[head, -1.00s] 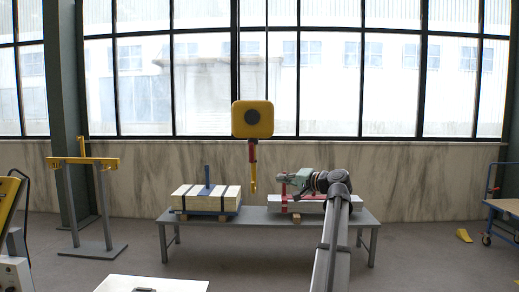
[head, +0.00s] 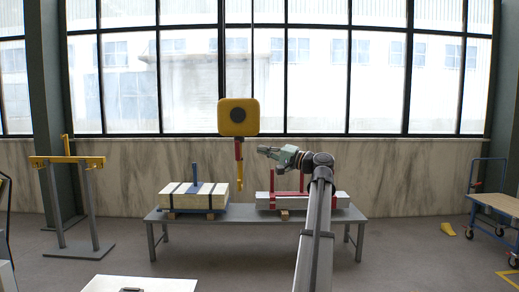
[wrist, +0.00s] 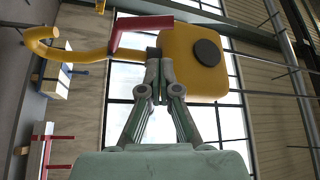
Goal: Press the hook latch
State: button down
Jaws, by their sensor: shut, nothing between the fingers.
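A yellow hoist block (head: 238,117) hangs in the head view, with a yellow hook (head: 240,184) below it. A red bar (head: 238,150) runs beside the hook's shank. In the wrist view the block (wrist: 195,62) is on the right, the hook (wrist: 42,40) reaches left, and the red bar (wrist: 140,27) lies alongside. My gripper (head: 260,150) is shut and empty, just right of the red bar in the head view. In the wrist view its fingertips (wrist: 155,54) overlap the shank by the block; I cannot tell whether they touch.
A grey bench (head: 230,217) stands below. It holds a strapped pale load (head: 190,196) on the left and a grey load (head: 325,201) with red uprights on the right.

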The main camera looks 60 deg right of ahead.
aim_at(238, 150)
jog(key=w+r+p, duration=0.1)
jog(key=w+p, duration=0.1)
jog(key=w, duration=0.6)
jog(key=shift+w+a+r+p, duration=0.2)
jog(key=shift+w+a+p, duration=0.05)
jog(key=shift+p, duration=0.15)
jog(key=shift+a+f, duration=0.1)
